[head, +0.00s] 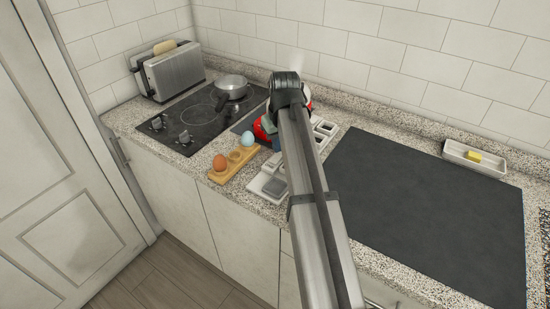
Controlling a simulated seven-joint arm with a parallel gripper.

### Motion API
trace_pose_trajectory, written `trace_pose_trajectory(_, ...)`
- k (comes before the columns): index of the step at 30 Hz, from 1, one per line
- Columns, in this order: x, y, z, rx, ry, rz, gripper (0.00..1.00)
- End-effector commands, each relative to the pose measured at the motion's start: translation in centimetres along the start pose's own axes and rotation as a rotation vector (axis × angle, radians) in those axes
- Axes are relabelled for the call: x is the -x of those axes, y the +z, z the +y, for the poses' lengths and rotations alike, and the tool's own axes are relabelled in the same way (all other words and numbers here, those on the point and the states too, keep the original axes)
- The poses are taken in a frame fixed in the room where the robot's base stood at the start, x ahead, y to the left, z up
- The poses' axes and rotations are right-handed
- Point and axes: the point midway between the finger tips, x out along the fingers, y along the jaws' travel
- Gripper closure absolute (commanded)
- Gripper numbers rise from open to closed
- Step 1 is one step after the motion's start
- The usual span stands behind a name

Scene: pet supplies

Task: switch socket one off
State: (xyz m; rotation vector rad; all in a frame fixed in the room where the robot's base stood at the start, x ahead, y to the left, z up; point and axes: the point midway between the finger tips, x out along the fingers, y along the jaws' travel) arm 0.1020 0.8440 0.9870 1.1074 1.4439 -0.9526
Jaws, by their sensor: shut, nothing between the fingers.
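A white strip with grey square parts lies on the granite counter. Its near end (256,187) shows left of my arm and its far part (327,128) right of it. It looks like the socket strip, but my arm covers its middle. The switches are too small to read, and I cannot tell which socket is number one or whether it is on. My arm reaches up from the bottom edge and bends down over the strip. My gripper is hidden behind the arm, so its fingertips and any contact do not show.
A wooden egg holder (229,167) with a brown egg and a pale blue egg stands close left of the strip. A red object (261,131) is partly hidden behind my arm. A pan (231,86) sits on the black hob. The dark mat (430,200) is clear.

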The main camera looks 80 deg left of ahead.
Motion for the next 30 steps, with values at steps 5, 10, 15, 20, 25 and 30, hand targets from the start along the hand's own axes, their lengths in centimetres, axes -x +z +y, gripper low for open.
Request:
trace_pose_trajectory(5, -0.1, 0.0, 0.0, 0.000, 0.000, 0.000, 1.00)
trace_pose_trajectory(10, -0.2, 0.0, 0.0, 0.000, 0.000, 0.000, 1.00)
trace_pose_trajectory(15, -0.4, 0.1, 0.0, 0.000, 0.000, 0.000, 1.00)
trace_pose_trajectory(20, -0.6, 0.1, 0.0, 0.000, 0.000, 0.000, 1.00)
trace_pose_trajectory(25, -0.8, 0.1, 0.0, 0.000, 0.000, 0.000, 1.00)
trace_pose_trajectory(30, -1.1, 0.2, 0.0, 0.000, 0.000, 0.000, 1.00)
